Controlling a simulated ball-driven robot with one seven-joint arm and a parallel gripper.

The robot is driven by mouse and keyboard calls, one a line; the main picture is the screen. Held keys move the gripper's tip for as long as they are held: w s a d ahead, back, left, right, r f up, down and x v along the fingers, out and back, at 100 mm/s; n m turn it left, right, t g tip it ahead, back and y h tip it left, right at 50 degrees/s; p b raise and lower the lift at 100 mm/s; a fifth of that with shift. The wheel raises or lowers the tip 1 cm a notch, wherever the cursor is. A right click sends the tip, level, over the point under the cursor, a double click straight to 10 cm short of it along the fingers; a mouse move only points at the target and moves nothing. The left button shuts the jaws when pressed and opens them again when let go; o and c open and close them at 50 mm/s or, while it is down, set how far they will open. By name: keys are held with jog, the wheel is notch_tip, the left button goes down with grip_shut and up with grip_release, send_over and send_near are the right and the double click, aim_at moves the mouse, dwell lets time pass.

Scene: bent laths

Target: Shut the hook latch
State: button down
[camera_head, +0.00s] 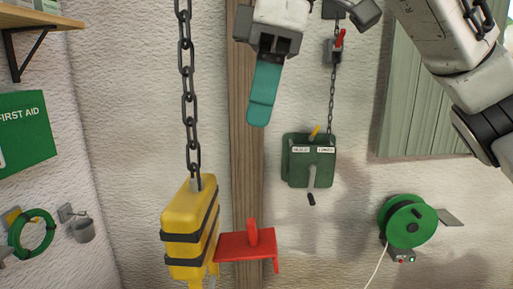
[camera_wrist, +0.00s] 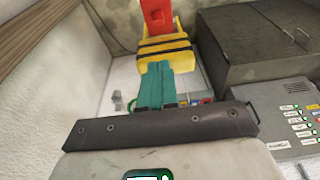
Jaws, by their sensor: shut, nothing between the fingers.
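A yellow hook block (camera_head: 189,225) with black bands hangs from a chain in the head view. The yellow hook below it is mostly cut off by the lower picture edge. A red latch (camera_head: 247,247) sticks out level to the right from the block's lower part, with an upright tab and a bent-down end. My gripper (camera_head: 259,112) has teal fingers, closed together and empty, pointing down above and right of the block, apart from it. In the wrist view the fingers (camera_wrist: 157,72) show in front of the yellow block (camera_wrist: 166,52) and the red latch (camera_wrist: 157,16).
The chain (camera_head: 187,90) runs up left of my gripper. A wooden post (camera_head: 246,170) stands behind. A green control box (camera_head: 309,160) with a lever and a green cable reel (camera_head: 407,222) are on the wall at right. A grey cabinet (camera_wrist: 255,40) shows in the wrist view.

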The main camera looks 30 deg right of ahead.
jog(key=p, duration=0.1)
send_over(252, 220)
jog(key=x, duration=0.3)
jog(key=s+d+x, duration=0.1)
jog(key=x, duration=0.7)
jog(key=shift+s+d+f, duration=0.15)
jog(key=shift+d+f, duration=0.15)
jog(key=shift+x, duration=0.75)
jog(key=shift+s+d+f, duration=0.1)
jog(key=shift+d+f, duration=0.05)
jog(key=shift+d, duration=0.1)
